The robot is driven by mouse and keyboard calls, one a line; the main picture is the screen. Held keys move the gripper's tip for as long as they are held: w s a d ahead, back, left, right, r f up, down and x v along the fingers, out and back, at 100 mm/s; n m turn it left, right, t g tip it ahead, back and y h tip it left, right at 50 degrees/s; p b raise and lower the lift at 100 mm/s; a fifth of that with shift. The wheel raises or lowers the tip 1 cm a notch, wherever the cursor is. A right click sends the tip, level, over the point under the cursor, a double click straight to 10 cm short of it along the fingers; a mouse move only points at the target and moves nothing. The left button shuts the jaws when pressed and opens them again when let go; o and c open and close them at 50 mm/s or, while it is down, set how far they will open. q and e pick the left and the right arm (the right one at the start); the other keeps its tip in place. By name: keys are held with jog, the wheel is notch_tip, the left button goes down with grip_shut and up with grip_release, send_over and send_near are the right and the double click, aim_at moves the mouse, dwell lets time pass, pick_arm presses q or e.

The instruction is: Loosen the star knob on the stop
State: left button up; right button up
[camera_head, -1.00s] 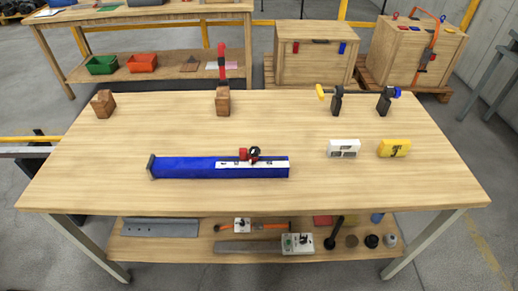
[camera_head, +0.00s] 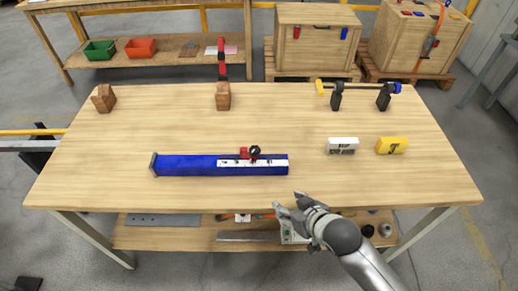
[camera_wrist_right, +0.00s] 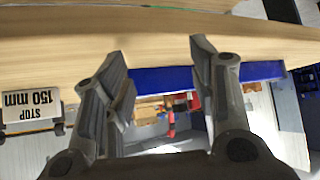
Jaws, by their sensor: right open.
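A blue bar (camera_head: 190,165) lies lengthwise on the wooden table, with a white scale strip (camera_head: 232,163) along its right part. A small red stop (camera_head: 244,153) sits on the bar, with a black star knob (camera_head: 255,151) at its right side. My right gripper (camera_head: 288,203) is at the table's front edge, in front of and to the right of the stop, clear of the bar. In the right wrist view its open fingers (camera_wrist_right: 158,60) have nothing held between them, and the blue bar (camera_wrist_right: 150,77) shows beyond. The knob is not clear there. My left gripper is not visible.
A white block (camera_head: 342,146) and a yellow block (camera_head: 391,146) stand right of the bar. A clamp (camera_head: 358,90) and two wooden blocks (camera_head: 103,98) (camera_head: 223,96) are along the back. A label reading "STOP 150 mm" (camera_wrist_right: 18,110) shows upside down in the wrist view. The table's front is mostly clear.

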jog(key=w+a+r+n+t+y, duration=0.1)
jog(key=w+a+r+n+y, duration=0.1)
jog(key=w+a+r+y, duration=0.25)
jog(key=n+p, duration=0.2)
send_near(257, 151)
jog(key=shift+y, duration=0.45)
jog(key=x, duration=0.9)
jog(key=shift+w+d+f, duration=0.15)
jog(key=shift+d+f, duration=0.05)
jog(key=shift+f, duration=0.05)
jog(key=c, duration=1)
